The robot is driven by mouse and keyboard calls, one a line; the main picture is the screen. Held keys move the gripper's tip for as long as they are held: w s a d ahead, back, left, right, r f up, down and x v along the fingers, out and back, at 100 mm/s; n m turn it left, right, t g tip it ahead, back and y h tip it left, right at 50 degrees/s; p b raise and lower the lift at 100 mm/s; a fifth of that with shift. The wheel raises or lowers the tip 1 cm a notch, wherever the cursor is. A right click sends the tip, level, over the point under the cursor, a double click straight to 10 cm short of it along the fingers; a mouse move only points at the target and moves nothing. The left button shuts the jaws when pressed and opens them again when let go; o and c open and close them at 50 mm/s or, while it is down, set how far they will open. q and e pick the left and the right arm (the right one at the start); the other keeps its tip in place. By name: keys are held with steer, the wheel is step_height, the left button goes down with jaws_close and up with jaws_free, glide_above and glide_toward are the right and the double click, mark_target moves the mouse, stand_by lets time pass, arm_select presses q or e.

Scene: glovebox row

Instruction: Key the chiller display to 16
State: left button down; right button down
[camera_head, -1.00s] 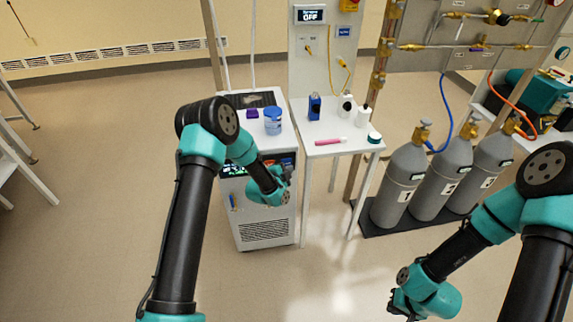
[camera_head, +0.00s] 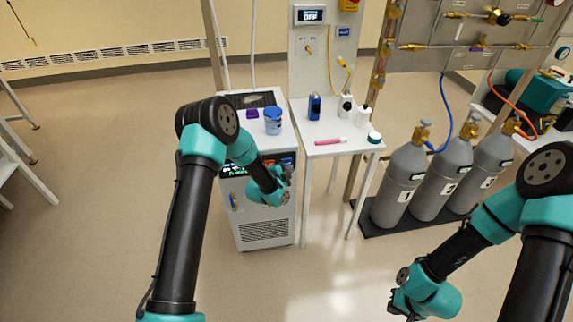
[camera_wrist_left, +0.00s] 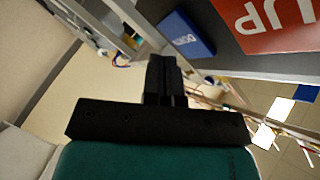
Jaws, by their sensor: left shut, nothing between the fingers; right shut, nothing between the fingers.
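The chiller (camera_head: 265,218) is a white floor unit left of the small table. Its dark display (camera_head: 236,170) is partly behind my left arm, and its small lit text is unreadable. A red key marked UP (camera_wrist_left: 270,18) and a blue key (camera_wrist_left: 186,36), whose lettering looks like DOWN, show in the left wrist view. My left gripper (camera_head: 285,172) is shut and empty at the chiller's front. My right gripper (camera_head: 398,302) is shut and empty, low over the floor, away from the chiller.
A blue-lidded jar (camera_head: 272,122) and a purple block (camera_head: 252,113) stand on the chiller top. The small table (camera_head: 318,130) beside it holds bottles and a pink item (camera_head: 330,141). Grey gas cylinders (camera_head: 402,185) stand to the right. The floor in front is clear.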

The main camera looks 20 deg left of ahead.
arm_select(q)
steer(key=shift+w, duration=0.1)
steer(key=shift+w+a, duration=0.2)
steer(key=shift+w, duration=0.1)
steer(key=shift+w+a, duration=0.15)
steer(key=shift+w, duration=0.15)
stand_by(0.9)
stand_by(0.3)
steer(key=shift+s+d, duration=0.35)
steer(key=shift+s, duration=0.35)
steer(key=shift+s+d, duration=0.35)
steer(key=shift+s, duration=0.4)
steer(key=shift+s+d, duration=0.4)
steer(key=shift+s, duration=0.35)
steer(key=shift+s+d, duration=0.35)
steer(key=shift+s, duration=0.4)
stand_by(1.2)
